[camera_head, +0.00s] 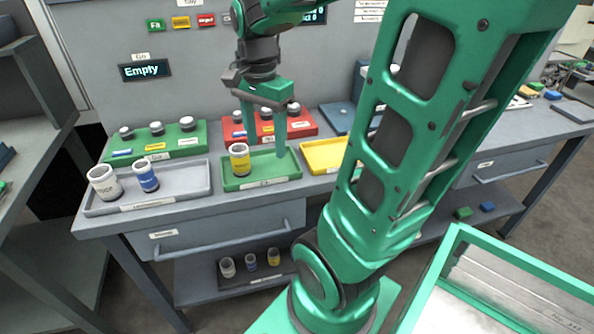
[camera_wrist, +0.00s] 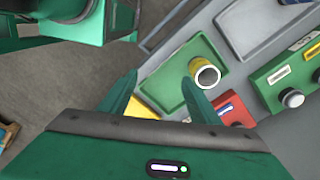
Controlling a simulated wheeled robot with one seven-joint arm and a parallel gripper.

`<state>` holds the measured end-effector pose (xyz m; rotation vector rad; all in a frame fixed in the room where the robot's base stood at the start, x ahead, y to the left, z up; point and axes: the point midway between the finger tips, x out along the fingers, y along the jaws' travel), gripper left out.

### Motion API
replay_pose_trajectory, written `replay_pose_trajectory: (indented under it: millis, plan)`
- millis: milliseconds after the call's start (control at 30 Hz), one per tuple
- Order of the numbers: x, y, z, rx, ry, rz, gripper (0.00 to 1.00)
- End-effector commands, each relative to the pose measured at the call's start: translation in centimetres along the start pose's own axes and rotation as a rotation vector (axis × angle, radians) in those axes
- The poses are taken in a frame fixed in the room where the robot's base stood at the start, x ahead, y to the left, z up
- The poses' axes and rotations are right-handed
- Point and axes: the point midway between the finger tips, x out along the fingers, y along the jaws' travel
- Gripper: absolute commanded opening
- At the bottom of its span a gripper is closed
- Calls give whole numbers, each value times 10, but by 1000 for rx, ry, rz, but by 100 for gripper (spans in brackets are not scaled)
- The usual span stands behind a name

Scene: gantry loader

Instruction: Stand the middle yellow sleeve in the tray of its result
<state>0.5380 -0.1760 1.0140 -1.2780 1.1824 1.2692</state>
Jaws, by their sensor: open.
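The yellow sleeve (camera_head: 240,160) stands upright in the left part of the green tray (camera_head: 262,181). In the wrist view the yellow sleeve (camera_wrist: 206,73) shows its round open top beside one fingertip, outside the gap between the fingers. My gripper (camera_head: 266,146) is open and empty, with its fingers pointing down over the green tray. The sleeve appears apart from the fingers. A white sleeve (camera_head: 104,182) and a blue sleeve (camera_head: 146,176) stand in the grey tray (camera_head: 165,190) at the left. A yellow tray (camera_head: 325,156) lies right of the green one, partly hidden by my arm.
Behind the trays stand a green block (camera_head: 160,142) and a red block (camera_head: 300,121), each with several white-topped buttons. A small display (camera_head: 145,70) reads "Empty". A lower shelf holds small sleeves (camera_head: 250,263). A green-framed box (camera_head: 500,285) is at the lower right.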

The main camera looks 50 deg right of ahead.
Motion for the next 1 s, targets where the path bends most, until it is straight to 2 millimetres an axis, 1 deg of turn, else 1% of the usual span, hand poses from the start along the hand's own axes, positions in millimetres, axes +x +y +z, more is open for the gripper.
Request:
replay_pose_trajectory:
  millis: [33, 200, 300, 433, 533, 633, 1000]
  plan:
    - [3, 15, 1, -90, -1, -2, 57]
    - [16, 59, 6, -426, -6, -3, 57]
    - [24, 82, 10, -609, -10, -6, 57]
    - [34, 104, 14, -793, -16, -9, 57]
    - [39, 114, 16, -881, -19, -11, 57]
    - [41, 119, 14, -922, -21, -13, 57]
    - [41, 119, 14, -932, -21, -13, 57]
